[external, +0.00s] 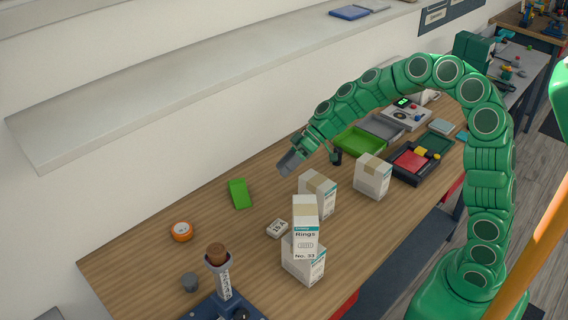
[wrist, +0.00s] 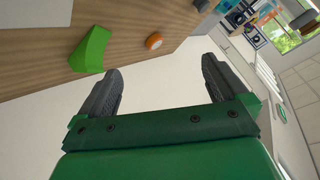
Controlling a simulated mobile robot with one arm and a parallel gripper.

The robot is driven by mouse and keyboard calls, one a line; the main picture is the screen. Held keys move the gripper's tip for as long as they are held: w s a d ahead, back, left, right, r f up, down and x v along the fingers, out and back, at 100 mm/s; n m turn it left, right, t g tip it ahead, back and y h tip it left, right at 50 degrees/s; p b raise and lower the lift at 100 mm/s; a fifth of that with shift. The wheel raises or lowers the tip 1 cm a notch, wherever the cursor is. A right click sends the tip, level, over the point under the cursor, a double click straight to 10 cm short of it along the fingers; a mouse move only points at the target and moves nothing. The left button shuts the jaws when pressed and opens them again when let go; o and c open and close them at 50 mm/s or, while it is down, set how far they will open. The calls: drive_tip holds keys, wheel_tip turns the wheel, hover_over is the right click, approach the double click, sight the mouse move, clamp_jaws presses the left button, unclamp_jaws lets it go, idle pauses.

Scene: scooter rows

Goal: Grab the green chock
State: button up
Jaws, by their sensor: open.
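The green chock (external: 239,194) lies on the wooden workbench toward the wall side, left of my gripper in the external view. It is a bright green wedge, and it also shows in the wrist view (wrist: 90,50) at the upper left, beyond the left finger. My gripper (external: 291,165) hangs in the air above the bench, to the right of the chock and apart from it. In the wrist view my gripper (wrist: 160,85) shows two dark fingers spread wide with nothing between them.
An orange tape roll (external: 181,232) lies left of the chock. White boxes (external: 317,194) stand to the right, one stacked on another (external: 304,260). A green tray (external: 358,142) is behind my gripper. Bench around the chock is clear.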

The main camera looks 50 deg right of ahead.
drive_tip(key=w+d+f+t, duration=0.35)
drive_tip(key=w+f, duration=0.35)
drive_tip(key=w, duration=0.4)
approach(243, 180)
drive_tip(key=shift+w+a+f, duration=0.25)
drive_tip(key=shift+w+f, duration=0.8)
drive_tip(key=shift+w, duration=0.05)
drive_tip(key=shift+x, duration=1.45)
drive_tip(key=x, duration=0.3)
drive_tip(key=shift+s+a+f, duration=0.15)
drive_tip(key=shift+f, duration=0.1)
drive_tip(key=shift+x, duration=0.9)
drive_tip(key=shift+r, duration=0.1)
drive_tip(key=c, duration=1.4)
